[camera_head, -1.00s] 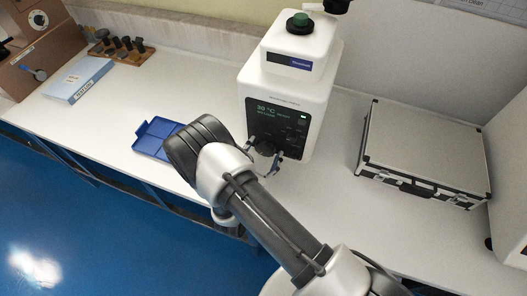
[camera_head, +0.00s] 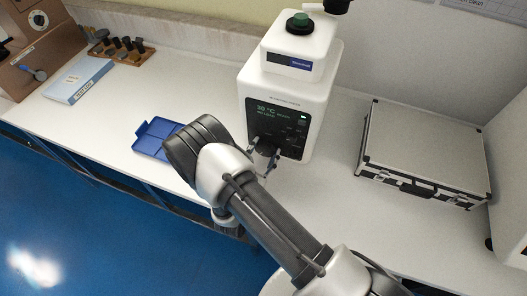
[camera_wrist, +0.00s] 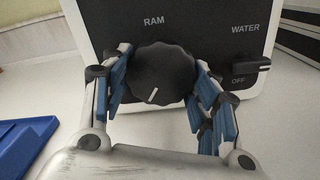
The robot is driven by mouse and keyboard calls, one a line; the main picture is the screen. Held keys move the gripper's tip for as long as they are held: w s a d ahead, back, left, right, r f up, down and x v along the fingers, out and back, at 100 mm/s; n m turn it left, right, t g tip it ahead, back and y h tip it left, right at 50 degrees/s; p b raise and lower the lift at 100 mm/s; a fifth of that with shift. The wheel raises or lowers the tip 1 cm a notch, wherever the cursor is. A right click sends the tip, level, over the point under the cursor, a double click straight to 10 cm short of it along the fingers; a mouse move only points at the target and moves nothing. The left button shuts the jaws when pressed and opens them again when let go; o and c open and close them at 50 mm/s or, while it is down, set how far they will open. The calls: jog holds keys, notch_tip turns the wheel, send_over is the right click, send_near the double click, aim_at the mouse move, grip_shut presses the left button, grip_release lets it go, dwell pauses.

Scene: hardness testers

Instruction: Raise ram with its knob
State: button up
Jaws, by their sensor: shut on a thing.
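The ram knob (camera_wrist: 158,76) is black and scalloped, with a white pointer line, under the label RAM in the wrist view. The pointer is at the lower left of its face. My gripper (camera_wrist: 160,92) is shut on the knob, one blue-padded finger on each side. In the head view my gripper (camera_head: 264,158) is at the lower front of the white machine (camera_head: 285,85), whose dark panel (camera_head: 277,128) shows a lit temperature reading. The knob is mostly hidden there by my wrist. The ram itself cannot be made out.
A black WATER lever (camera_wrist: 250,64) with an OFF mark is right of the knob. A blue tray (camera_head: 150,147) lies left of the machine. A silver case (camera_head: 425,150) stands on the right. The bench between machine and case is clear.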

jog(key=m+b, duration=0.1)
jog(key=m, duration=0.3)
jog(key=shift+a, duration=0.1)
jog(key=shift+r+m+b, duration=0.1)
jog(key=shift+m+b, duration=0.8)
jog(key=shift+m, duration=1.5)
jog(key=o, duration=1.1)
jog(key=shift+c, duration=0.2)
jog(key=shift+a, duration=0.1)
jog(key=v, duration=1.2)
jog(key=shift+r, duration=0.1)
jog(key=shift+w, duration=0.1)
